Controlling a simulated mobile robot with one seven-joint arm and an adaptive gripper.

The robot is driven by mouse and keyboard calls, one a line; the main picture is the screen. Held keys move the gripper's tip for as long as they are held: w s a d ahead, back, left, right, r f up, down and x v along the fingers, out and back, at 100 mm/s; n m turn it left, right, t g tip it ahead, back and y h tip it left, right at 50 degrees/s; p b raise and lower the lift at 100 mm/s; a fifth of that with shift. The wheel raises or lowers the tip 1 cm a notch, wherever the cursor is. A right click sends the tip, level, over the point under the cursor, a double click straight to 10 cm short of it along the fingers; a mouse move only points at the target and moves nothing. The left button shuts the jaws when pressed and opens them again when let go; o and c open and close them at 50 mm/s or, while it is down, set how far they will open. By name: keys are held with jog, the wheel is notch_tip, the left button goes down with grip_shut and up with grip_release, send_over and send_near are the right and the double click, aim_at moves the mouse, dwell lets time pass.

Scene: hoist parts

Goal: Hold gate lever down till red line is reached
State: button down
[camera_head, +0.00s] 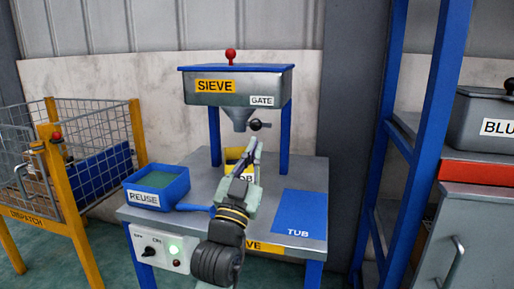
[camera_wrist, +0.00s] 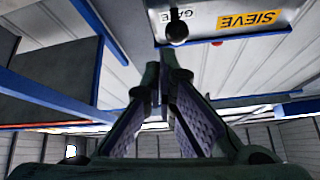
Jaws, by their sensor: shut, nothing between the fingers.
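The gray sieve hopper (camera_head: 272,88) stands on blue legs over the bench, with a GATE label on its front. The gate lever's black knob (camera_head: 256,124) sticks out beside the funnel (camera_head: 240,115) under the hopper. It also shows in the wrist view (camera_wrist: 177,32). My gripper (camera_head: 254,145) is shut and empty, its fingertips just below the knob; I cannot tell whether they touch it. In the wrist view, the gripper's tips (camera_wrist: 170,68) point toward the knob. A yellow-labelled container (camera_head: 232,155) under the funnel is mostly hidden by my gripper. I cannot make out a red line.
A blue REUSE tray (camera_head: 157,187) sits at the bench's left. A blue TUB mat (camera_head: 300,212) lies at right. A yellow DISPATCH cage (camera_head: 60,160) stands left, a blue rack (camera_head: 428,130) right.

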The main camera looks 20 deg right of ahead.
jog(key=b+v, duration=0.1)
jog(key=v, duration=0.5)
jog(key=shift+f+b, duration=0.4)
jog(key=shift+f, duration=0.1)
jog(key=shift+a, duration=0.1)
